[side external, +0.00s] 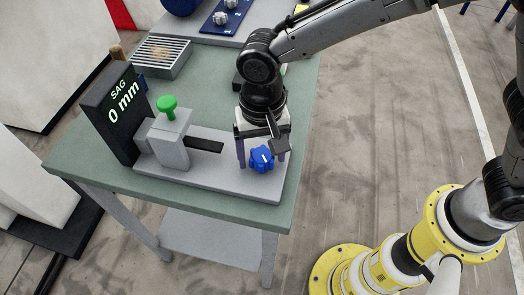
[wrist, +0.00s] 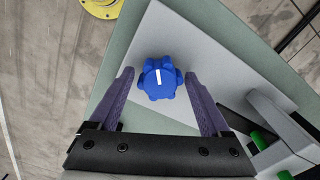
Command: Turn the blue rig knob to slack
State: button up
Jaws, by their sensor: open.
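The blue knob (side external: 262,159) sits on the right end of the grey rig plate (side external: 230,177). It has a lobed rim and a white pointer line on top. In the wrist view the blue knob (wrist: 160,78) lies between and just beyond the fingertips, its line close to upright in the picture. My gripper (side external: 262,160) is over the knob, pointing down; in the wrist view my gripper (wrist: 160,80) is open, with a gap between each purple finger and the knob. The rig's dark display (side external: 118,110) reads "SAG 0 mm". No slack mark is readable.
A grey block (side external: 168,140) with a green knob (side external: 167,105) and a dark bar stands left of my gripper on the plate. A vented metal box (side external: 155,57) is at the back left of the green table (side external: 205,85). The table's right edge is close to the knob.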

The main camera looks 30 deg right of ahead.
grip_shut()
jog(key=shift+n, duration=0.3)
jog(key=n, duration=0.9)
jog(key=shift+n, duration=0.3)
dwell(0.5)
grip_release()
